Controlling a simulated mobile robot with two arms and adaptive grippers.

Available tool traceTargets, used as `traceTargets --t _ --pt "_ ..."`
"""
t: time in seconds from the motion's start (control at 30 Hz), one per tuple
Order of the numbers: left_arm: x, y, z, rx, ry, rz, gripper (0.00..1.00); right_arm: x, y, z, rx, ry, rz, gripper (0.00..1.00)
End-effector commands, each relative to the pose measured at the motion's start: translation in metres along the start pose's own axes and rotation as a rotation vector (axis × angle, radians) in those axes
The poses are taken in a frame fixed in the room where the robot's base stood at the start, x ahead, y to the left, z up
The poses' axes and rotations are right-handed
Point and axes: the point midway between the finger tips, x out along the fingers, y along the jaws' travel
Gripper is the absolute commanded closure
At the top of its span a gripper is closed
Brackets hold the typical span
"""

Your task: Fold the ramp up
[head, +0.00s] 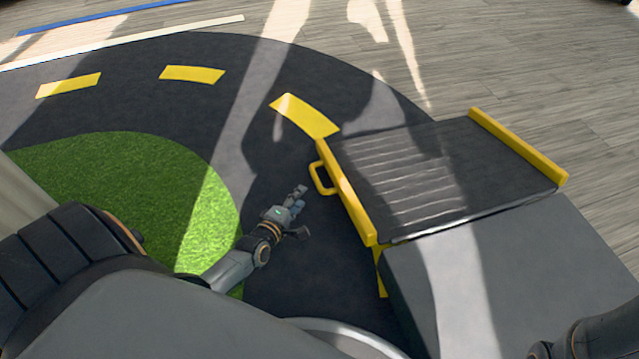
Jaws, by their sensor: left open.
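The ramp (440,165) is a dark ribbed panel with yellow side rails, lying folded out from the edge of a grey platform (480,275). A yellow loop handle (318,178) sticks out from its left rail (345,190). My left gripper (299,198) is open and empty, just left of and below the handle, and looks apart from it. In the lower right corner a dark part of my right arm shows, but I cannot make out its gripper's fingers.
A dark road mat (200,110) with yellow dashes (192,74) curves around a green turf patch (140,180). Wooden floor (570,60) lies beyond, with white and blue strips at the upper left.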

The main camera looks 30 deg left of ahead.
Motion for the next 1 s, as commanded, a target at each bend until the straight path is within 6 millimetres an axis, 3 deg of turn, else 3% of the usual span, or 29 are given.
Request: traceTargets --t 0.3,0.5,0.7,1.0 --pt "0.072 -0.006 0.0 0.001 0.0 0.004 0.6 -0.047 -0.01 -0.017 -0.001 0.0 -0.001 0.0" --pt "0.103 -0.004 0.0 0.003 0.0 0.002 0.6 -0.066 -0.014 -0.023 -0.001 0.0 -0.001 0.0" --pt "0.117 -0.002 0.001 0.002 -0.001 0.0 0.6 -0.073 -0.015 -0.026 -0.001 0.0 -0.001 0.0" --pt "0.119 0.0 0.001 0.002 -0.001 -0.001 0.6 -0.073 -0.015 -0.025 0.0 0.0 -0.001 0.0"
